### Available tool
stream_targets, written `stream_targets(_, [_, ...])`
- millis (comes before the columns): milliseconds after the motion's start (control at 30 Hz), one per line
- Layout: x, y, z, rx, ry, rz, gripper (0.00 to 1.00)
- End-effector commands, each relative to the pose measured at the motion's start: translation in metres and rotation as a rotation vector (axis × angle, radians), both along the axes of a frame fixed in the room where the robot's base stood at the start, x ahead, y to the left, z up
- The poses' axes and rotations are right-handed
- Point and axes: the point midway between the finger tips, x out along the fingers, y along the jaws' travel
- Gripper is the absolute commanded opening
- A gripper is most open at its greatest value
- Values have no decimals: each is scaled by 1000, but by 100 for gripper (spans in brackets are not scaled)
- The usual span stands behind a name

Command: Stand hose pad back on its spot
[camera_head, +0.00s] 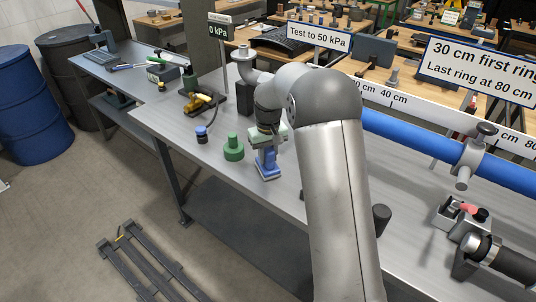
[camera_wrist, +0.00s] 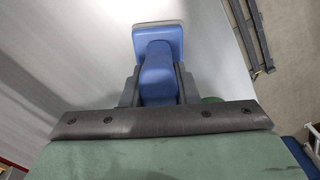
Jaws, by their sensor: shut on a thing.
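A blue piece with a broad flat foot, which looks like the hose pad (camera_head: 268,170), is in my gripper (camera_head: 267,156). In the head view it looks upright, foot downward, at or just above the steel bench (camera_head: 215,160); I cannot tell whether it touches. In the wrist view the blue body of the hose pad (camera_wrist: 157,62) lies between the two dark fingers (camera_wrist: 158,88), with its pale-edged foot beyond the fingertips. My gripper is shut on it. I cannot make out a marked spot; my arm hides part of the bench.
A green stepped cylinder (camera_head: 234,148) stands close left of the hose pad. The bench's front edge is near.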

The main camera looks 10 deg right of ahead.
Motion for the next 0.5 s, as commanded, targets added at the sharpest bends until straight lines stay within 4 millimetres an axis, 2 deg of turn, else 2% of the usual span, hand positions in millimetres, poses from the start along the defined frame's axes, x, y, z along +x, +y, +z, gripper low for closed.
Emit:
stream_targets(433, [0,0,-6,0,0,0,0])
stream_targets(467, [0,0,-6,0,0,0,33])
stream_targets(500, [0,0,-6,0,0,0,44])
